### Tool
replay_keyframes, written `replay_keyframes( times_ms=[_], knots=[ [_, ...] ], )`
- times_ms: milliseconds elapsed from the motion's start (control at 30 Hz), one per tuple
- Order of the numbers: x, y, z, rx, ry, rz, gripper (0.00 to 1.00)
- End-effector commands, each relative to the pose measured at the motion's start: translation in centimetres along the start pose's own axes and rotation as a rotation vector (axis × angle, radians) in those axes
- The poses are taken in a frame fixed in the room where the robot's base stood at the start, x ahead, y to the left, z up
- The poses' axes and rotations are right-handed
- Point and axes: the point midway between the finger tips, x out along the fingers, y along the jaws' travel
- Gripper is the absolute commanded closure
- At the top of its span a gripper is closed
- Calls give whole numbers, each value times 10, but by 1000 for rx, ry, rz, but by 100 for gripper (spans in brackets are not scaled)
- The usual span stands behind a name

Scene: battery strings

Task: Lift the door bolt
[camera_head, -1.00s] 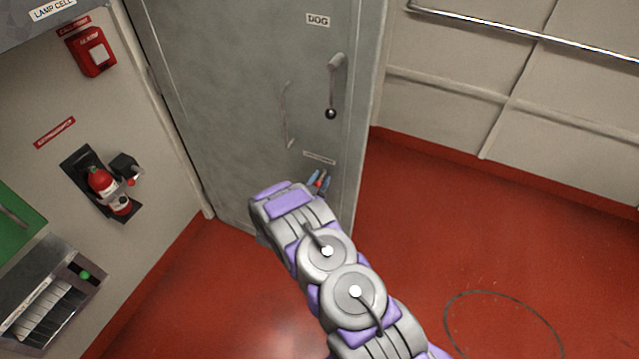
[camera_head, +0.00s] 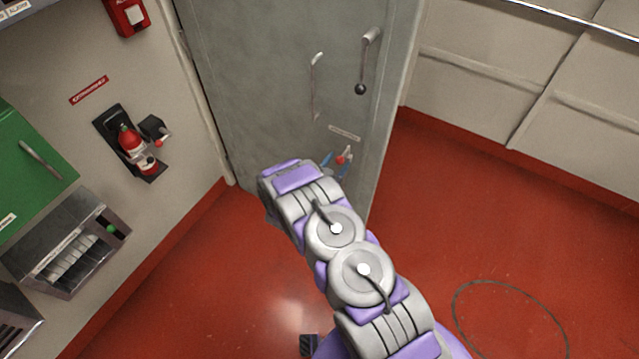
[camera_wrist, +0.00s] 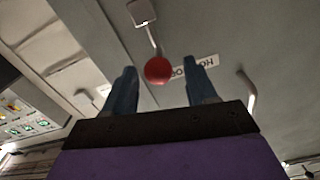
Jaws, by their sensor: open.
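The door bolt shows as a red ball knob (camera_head: 341,159) low on the grey door (camera_head: 270,80), below a small label plate. In the wrist view the red knob (camera_wrist: 157,70) hangs on a short rod from a pale block. My gripper (camera_head: 338,155) is open, with its blue fingers on either side of the knob in the head view. In the wrist view my gripper (camera_wrist: 161,65) has the knob between its two fingertips, with gaps visible on both sides. I cannot tell how deep the knob sits between them. My arm hides the door's lower part.
A lever handle with a black knob (camera_head: 361,88) and a slim pull handle (camera_head: 315,85) are higher on the door. A fire extinguisher (camera_head: 135,145), a green panel (camera_head: 30,165) and a rack (camera_head: 75,245) line the left wall. Red floor (camera_head: 450,220) at right is clear.

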Motion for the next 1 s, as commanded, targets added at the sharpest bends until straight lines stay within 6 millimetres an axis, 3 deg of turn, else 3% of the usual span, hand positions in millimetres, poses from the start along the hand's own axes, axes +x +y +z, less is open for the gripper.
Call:
replay_keyframes(
  times_ms=[100, 500, 700, 1000],
  knots=[
    [-28, -3, -1, -1, -1, -6, 43],
    [-103, -3, 0, -1, 2, -5, 43],
    [-124, -2, 0, 1, 2, -3, 43],
    [-131, -2, 0, 2, 3, -1, 43]
  ],
)
